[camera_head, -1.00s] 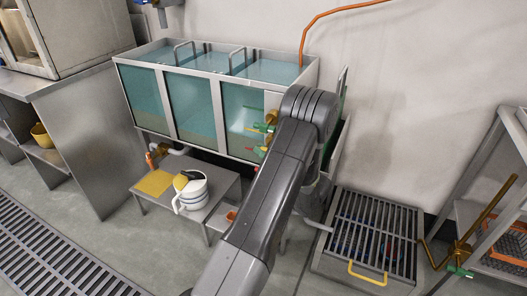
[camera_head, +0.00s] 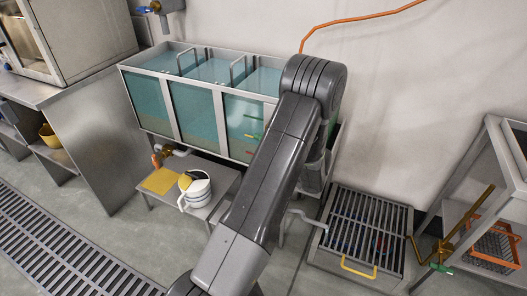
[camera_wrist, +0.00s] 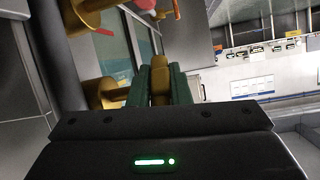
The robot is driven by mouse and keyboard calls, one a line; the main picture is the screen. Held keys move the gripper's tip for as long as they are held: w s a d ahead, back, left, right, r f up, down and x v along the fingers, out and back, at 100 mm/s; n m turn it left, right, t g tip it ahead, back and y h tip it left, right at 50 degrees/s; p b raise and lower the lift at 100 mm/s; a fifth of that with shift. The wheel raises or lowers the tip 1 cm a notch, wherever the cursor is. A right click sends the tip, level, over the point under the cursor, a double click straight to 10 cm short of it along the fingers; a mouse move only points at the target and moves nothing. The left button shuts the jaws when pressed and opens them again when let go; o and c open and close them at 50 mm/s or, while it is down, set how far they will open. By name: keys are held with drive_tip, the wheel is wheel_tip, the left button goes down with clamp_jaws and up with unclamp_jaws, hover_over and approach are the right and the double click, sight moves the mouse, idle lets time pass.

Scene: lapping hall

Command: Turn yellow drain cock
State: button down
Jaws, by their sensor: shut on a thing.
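My gripper (camera_wrist: 160,88) is shut on a yellow piece (camera_wrist: 160,68) in the wrist view, gripping it between two green fingers. It looks like the handle of the yellow drain cock; the cock's body is not clear. Brass fittings (camera_wrist: 107,92) show to its left, with small red handles close by. In the head view, my arm hides the gripper and the yellow cock. The glass-fronted tank (camera_head: 186,106) has three compartments with blue-green liquid.
A low metal table (camera_head: 215,208) under the tank bears a white jug (camera_head: 196,191) and a yellow cloth or pad (camera_head: 161,180). A grated metal box (camera_head: 395,269) stands on the floor right of my arm. A rack is at far right.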

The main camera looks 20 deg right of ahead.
drive_tip(key=shift+r+g+h+p, duration=0.1)
drive_tip(key=shift+g+h+p, duration=0.25)
drive_tip(key=shift+p, duration=0.4)
drive_tip(key=c, duration=1.3)
unclamp_jaws()
drive_tip(key=shift+c, duration=0.2)
drive_tip(key=shift+d, duration=0.1)
drive_tip(key=p+v, duration=0.2)
drive_tip(key=v, duration=1.1)
drive_tip(key=shift+s+r, duration=0.2)
drive_tip(key=shift+s, duration=0.05)
drive_tip(key=shift+d, duration=0.1)
